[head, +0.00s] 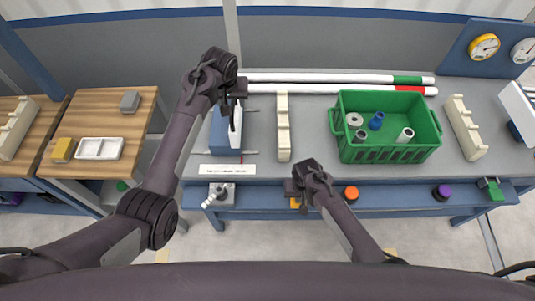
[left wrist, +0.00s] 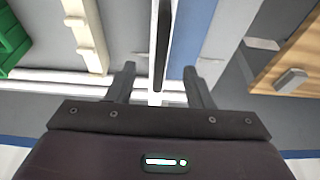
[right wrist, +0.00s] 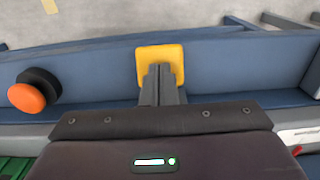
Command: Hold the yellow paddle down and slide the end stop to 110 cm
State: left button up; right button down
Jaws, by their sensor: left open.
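The yellow paddle (right wrist: 172,55) sits on the blue front rail in the right wrist view. In the head view the paddle (head: 294,203) is mostly hidden by my right gripper (head: 300,190). The right fingers are shut together with their tips over the paddle; I cannot tell how hard they press. My left gripper (head: 236,103) is open above a blue block (head: 218,132) with an upright white plate (head: 236,130). In the left wrist view a dark bar and the white plate (left wrist: 168,45) lie between the spread fingers (left wrist: 160,78). I cannot tell for sure which part is the end stop.
A green crate (head: 388,152) with short pipe pieces stands at the right. Long white pipes (head: 330,77) lie behind. A cream rack (head: 283,130) stands right of the blue block. An orange knob (head: 351,193) and a purple knob (head: 442,191) sit on the front rail.

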aim_at(232, 106)
pick_arm(q)
jog(key=shift+f, duration=0.1)
jog(key=shift+x, duration=2)
grip_shut()
